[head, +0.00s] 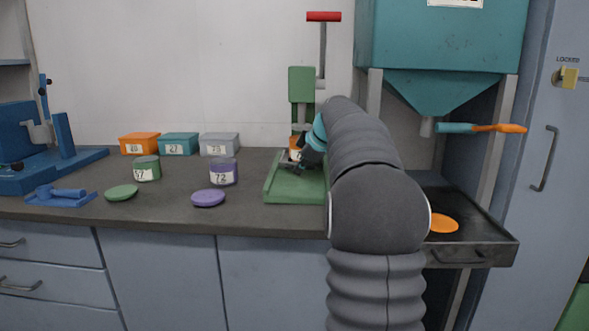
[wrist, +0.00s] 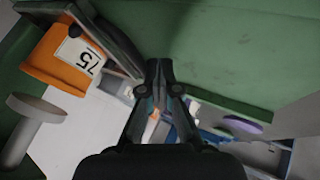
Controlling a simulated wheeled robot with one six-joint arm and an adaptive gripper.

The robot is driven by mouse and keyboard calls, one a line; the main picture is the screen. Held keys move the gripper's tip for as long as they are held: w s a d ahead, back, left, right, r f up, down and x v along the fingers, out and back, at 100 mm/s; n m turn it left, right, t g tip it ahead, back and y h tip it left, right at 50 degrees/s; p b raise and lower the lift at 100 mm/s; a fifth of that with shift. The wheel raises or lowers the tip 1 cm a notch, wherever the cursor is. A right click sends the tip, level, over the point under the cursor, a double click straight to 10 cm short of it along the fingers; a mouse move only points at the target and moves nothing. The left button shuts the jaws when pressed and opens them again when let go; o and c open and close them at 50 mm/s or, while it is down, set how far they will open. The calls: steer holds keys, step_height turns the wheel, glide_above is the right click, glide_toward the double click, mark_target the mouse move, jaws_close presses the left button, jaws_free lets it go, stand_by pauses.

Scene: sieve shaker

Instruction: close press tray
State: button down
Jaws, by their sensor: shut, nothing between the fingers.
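The green press (head: 302,84) stands at the back of the counter, with a red-topped lever and a flat green base (head: 292,190). I cannot tell which part is its tray. My gripper (head: 308,160) is low over the base by the press column, partly hidden by my own arm. In the wrist view my gripper (wrist: 160,68) is shut and empty, with green surfaces close around it. An orange object labelled 75 (wrist: 60,60) is beside it, left in that view; I cannot tell whether they touch.
A dark tray (head: 470,250) with an orange disc (head: 442,223) sticks out under the teal hopper (head: 440,40). Labelled boxes (head: 178,144), jars (head: 223,172), lids (head: 208,198) and a blue device (head: 40,150) stand left. The counter between lids and press is clear.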

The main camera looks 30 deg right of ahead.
steer(key=shift+w+d+r, duration=0.1)
steer(key=shift+w+d, duration=0.1)
steer(key=shift+d, duration=0.05)
stand_by(0.3)
steer(key=shift+s+d+r, duration=0.15)
steer(key=shift+s+r, duration=0.05)
steer(key=v, duration=1.1)
steer(key=shift+s+r, duration=0.15)
steer(key=shift+r, duration=0.05)
steer(key=shift+a, duration=0.2)
